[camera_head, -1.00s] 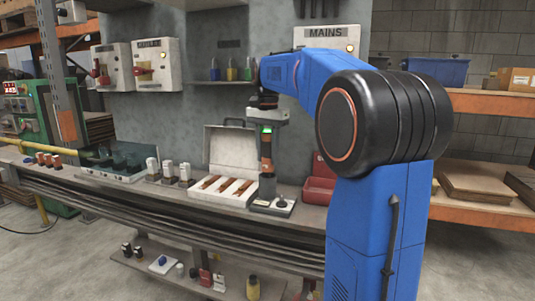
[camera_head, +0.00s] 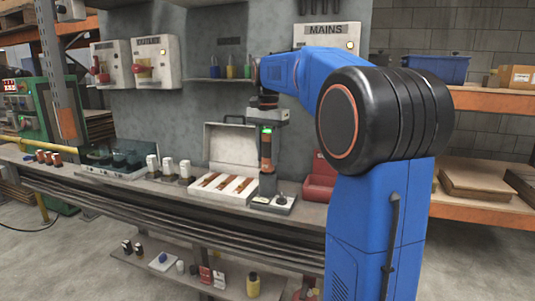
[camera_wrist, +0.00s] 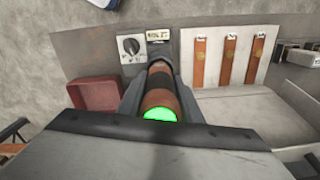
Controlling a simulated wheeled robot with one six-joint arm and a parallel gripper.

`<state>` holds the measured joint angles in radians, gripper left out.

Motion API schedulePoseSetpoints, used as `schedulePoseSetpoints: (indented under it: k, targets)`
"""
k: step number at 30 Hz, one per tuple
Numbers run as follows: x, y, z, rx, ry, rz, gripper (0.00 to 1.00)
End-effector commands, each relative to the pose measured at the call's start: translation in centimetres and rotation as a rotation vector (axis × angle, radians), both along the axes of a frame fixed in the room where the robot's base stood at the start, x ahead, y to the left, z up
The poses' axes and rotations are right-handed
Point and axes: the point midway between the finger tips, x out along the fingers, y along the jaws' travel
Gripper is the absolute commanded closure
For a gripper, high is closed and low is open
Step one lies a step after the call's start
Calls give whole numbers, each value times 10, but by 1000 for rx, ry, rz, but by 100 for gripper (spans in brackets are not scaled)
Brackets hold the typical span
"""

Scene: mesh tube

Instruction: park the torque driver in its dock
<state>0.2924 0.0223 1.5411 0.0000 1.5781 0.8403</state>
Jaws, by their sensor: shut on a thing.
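The torque driver (camera_head: 266,152) is an upright cylinder with orange-brown and black bands and a lit green top. My gripper (camera_head: 267,138) is shut on it, above the bench. In the wrist view the driver (camera_wrist: 160,98) lies between my fingers, its green end nearest the camera. The dock (camera_head: 273,204) is a small dark base on the bench with a black upright, a knob and a pale label. The driver's lower end is at or just above the dock's upright. Whether it is seated I cannot tell. The dock's knob plate (camera_wrist: 132,47) shows beside the driver in the wrist view.
An open white case (camera_head: 232,186) with brown strips stands left of the dock. A red bin (camera_head: 320,180) stands close on its right, partly behind my arm. Several white-topped items and a dark tray (camera_head: 115,168) stand further left. A grey wall rises behind the bench.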

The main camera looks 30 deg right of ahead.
Motion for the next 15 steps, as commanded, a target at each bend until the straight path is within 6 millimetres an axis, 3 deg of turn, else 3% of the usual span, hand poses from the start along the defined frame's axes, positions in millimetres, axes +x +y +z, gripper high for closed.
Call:
schedulePoseSetpoints:
  k: [15]
  targets:
    - [0,0,-4,0,-1,0,95]
